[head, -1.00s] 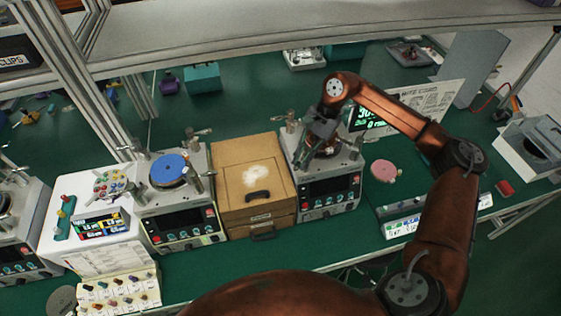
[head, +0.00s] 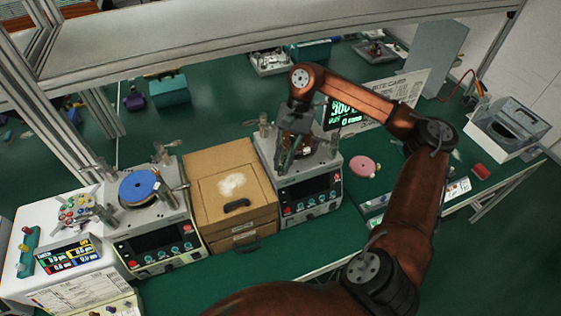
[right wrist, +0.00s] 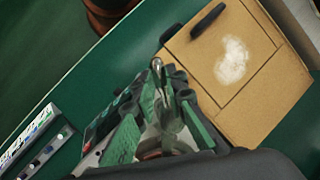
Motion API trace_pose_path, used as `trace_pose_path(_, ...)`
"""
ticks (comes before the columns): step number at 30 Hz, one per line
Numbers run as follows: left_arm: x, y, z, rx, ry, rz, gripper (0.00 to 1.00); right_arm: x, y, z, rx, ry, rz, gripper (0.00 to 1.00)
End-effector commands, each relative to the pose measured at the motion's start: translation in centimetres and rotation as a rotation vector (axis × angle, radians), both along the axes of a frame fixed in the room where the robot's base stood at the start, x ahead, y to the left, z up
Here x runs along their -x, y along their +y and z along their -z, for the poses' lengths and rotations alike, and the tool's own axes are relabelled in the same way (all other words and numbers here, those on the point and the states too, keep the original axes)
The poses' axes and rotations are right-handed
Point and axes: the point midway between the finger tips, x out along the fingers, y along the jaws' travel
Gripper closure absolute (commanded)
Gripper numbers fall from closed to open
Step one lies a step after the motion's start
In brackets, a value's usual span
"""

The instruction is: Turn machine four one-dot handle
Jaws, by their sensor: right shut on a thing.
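The lapping machine under my right arm (head: 312,193) is pale grey with a dark front panel, right of a tan wooden box. My right gripper (head: 287,160) is over its top, pointing down. In the right wrist view, the green-padded fingers (right wrist: 165,100) are shut on a metal handle (right wrist: 157,68), whose rounded end shows between the tips. The dot marks are too small or hidden, so I cannot tell how many this handle bears. Another metal handle (head: 265,130) stands at the machine's back left. My left gripper is not in view.
The wooden box (head: 222,158) stands close to the machine's left. Another machine with a blue disc (head: 139,186) is further left. A display (head: 343,113) is behind, and a pink disc (head: 363,167) lies to the right. An aluminium frame (head: 250,50) spans the back.

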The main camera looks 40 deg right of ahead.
Motion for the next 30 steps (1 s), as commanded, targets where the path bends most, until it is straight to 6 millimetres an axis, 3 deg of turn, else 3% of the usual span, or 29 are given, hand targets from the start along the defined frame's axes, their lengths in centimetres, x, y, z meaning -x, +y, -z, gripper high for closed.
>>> trace_pose_path(2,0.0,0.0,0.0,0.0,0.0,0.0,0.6,-0.1,-0.1,-0.1,0.002,-0.002,0.001,1.0)
trace_pose_path(3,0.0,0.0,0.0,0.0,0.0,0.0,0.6,-0.1,-0.1,-0.1,0.002,-0.002,0.001,0.87)
trace_pose_path(10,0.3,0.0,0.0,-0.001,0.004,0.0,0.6,-0.1,0.0,-0.1,0.001,0.0,0.0,0.71)
trace_pose_path(21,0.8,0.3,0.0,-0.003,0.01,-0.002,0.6,-0.2,-0.2,-0.5,0.001,-0.002,0.001,0.71)
trace_pose_path(30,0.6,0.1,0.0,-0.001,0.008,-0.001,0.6,-1.0,-2.3,-5.5,-0.001,-0.004,0.002,0.71)
